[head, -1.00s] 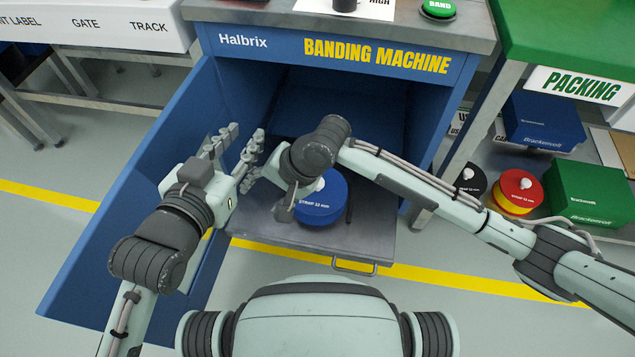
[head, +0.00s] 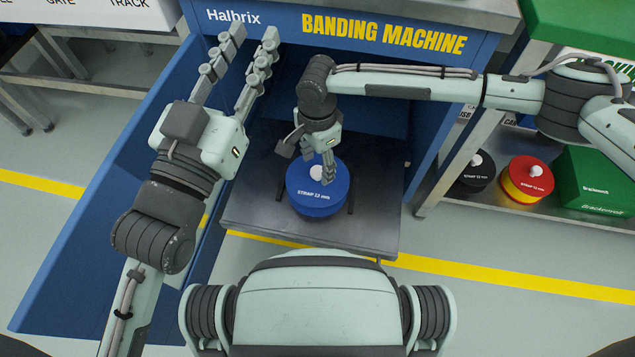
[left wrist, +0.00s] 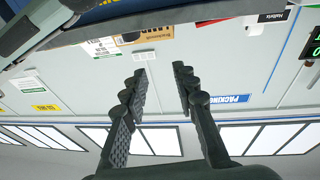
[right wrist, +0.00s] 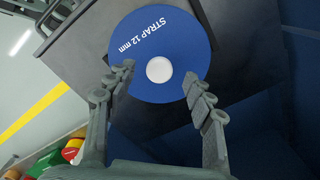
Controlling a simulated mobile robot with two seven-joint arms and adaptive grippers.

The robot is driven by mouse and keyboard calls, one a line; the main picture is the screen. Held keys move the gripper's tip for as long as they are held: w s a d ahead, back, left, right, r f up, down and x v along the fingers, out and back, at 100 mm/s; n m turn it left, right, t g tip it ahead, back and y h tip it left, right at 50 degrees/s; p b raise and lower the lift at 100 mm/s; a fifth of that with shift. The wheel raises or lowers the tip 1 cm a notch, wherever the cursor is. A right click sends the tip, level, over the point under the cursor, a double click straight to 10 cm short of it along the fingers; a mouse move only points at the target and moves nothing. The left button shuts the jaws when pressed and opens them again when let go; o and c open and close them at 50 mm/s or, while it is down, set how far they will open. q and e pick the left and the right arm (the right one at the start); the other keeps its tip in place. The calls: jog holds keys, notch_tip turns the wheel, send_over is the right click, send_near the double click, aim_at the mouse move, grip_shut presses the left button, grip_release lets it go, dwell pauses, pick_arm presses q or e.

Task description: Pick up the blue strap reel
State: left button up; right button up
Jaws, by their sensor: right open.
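The blue strap reel (head: 314,197) lies flat on the grey pull-out shelf (head: 250,210) of the banding machine, a white knob at its centre. In the right wrist view the reel (right wrist: 150,75) shows its label and the white knob (right wrist: 159,69). My right gripper (head: 318,172) points down over the reel's back part, fingers apart near the knob; in the right wrist view the open fingertips (right wrist: 158,75) lie on either side of the knob, with nothing between them held. My left gripper (head: 252,48) is raised at the left by the machine, open and empty; its spread fingers (left wrist: 160,73) fill the left wrist view.
The blue machine door (head: 95,215) stands open at the left. At the right, a lower shelf holds a black reel (head: 474,176), a red and yellow reel (head: 527,180) and a green box (head: 598,183). The floor in front is clear.

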aim_at(317, 170)
jog(key=shift+f+b, duration=0.35)
jog(key=shift+f, duration=1.3)
pick_arm(q)
jog(key=r+t, duration=0.1)
jog(key=r, duration=0.1)
jog(key=s+r+t+h, duration=0.1)
jog(key=shift+s+d+r, duration=0.15)
jog(key=shift+d+r, duration=0.05)
jog(key=shift+r, duration=0.15)
pick_arm(e)
grip_shut()
jog(key=shift+r, duration=0.1)
